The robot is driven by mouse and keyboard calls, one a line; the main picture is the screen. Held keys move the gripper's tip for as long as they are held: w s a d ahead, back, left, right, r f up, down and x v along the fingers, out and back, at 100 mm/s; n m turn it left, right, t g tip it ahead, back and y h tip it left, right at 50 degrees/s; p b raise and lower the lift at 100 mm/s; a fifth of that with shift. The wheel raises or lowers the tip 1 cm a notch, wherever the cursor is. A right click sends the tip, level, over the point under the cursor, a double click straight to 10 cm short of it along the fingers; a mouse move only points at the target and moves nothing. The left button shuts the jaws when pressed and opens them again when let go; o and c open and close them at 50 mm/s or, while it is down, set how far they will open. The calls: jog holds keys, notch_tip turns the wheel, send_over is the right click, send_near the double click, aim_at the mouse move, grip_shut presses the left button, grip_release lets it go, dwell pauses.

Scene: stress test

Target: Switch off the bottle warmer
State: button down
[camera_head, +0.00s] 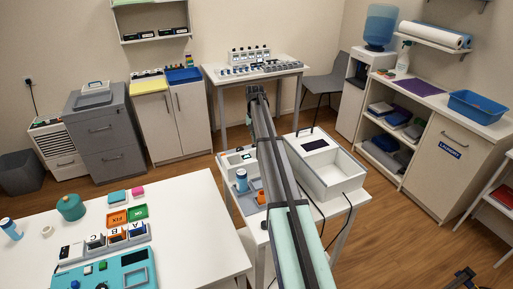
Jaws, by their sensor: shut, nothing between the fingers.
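On the middle table, left of my arm, stands a pale unit with a small dark and green panel (240,158). A blue bottle (241,180) stands just in front of it. This looks like the bottle warmer, but its switch and on or off state are too small to tell. My arm runs from the bottom of the view up across this table and hides part of it. The dark end of the arm, where my gripper (256,92) appears, is high in the picture, in front of the back bench, apart from the unit. It looks shut and empty, though small.
A white open box (340,175) with a dark panel stands right of my arm. The white table (190,205) at left holds a teal pot (70,207), lettered blocks and trays. The back bench (290,70) carries a row of devices. Floor shows between the tables and right-hand shelves.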

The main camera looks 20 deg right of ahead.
aim_at(255, 145)
jog(key=shift+f+b, duration=0.4)
jog(key=shift+f, duration=0.85)
dwell(0.6)
jog(key=shift+r, duration=0.1)
jog(key=shift+r+p, duration=1.6)
jog(key=shift+r, duration=1.85)
